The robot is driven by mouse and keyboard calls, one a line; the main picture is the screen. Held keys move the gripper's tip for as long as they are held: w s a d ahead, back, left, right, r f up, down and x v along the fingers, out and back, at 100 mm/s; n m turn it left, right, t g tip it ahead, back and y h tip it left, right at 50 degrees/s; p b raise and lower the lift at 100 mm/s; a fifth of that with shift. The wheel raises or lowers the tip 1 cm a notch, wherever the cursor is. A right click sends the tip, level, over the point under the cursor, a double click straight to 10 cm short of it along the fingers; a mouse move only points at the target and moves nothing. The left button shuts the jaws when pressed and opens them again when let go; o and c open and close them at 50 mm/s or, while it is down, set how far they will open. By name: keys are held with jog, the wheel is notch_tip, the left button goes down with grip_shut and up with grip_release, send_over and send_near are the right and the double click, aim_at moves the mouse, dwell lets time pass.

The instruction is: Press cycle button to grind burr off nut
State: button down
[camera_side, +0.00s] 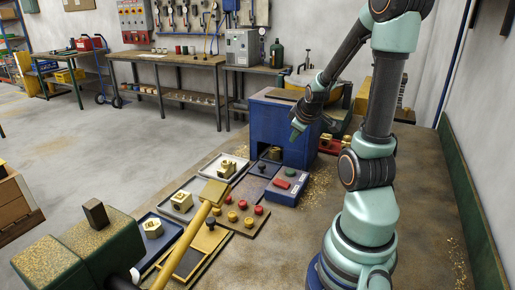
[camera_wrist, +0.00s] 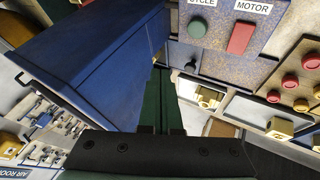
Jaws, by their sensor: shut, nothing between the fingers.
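The blue machine (camera_side: 284,122) stands on the bench, and its wall (camera_wrist: 98,62) fills the left of the wrist view. The control panel (camera_wrist: 215,62) carries a round green button (camera_wrist: 197,28) under the label CYCLE and a red rectangular button (camera_wrist: 241,38) under MOTOR. In the side view the red button (camera_side: 282,184) shows on a blue box in front of the machine. A brass piece (camera_side: 275,153) sits at the machine's front opening; its burr is too small to tell. My gripper (camera_side: 295,134) is shut and empty, in front of the machine, apart from the buttons. Its green fingers (camera_wrist: 160,72) point up the wrist view.
Trays with brass nuts (camera_side: 181,201) lie left of the machine. A board with red and brass knobs (camera_side: 242,214) lies nearer the camera.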

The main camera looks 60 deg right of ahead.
aim_at(292, 172)
jog(key=shift+f, duration=0.1)
jog(key=shift+f, duration=4.3)
jog(key=shift+f, duration=0.1)
jog(key=shift+f, duration=0.35)
jog(key=shift+f, duration=0.5)
jog(key=shift+r, duration=0.15)
jog(key=shift+a+r, duration=0.1)
jog(key=shift+r, duration=0.7)
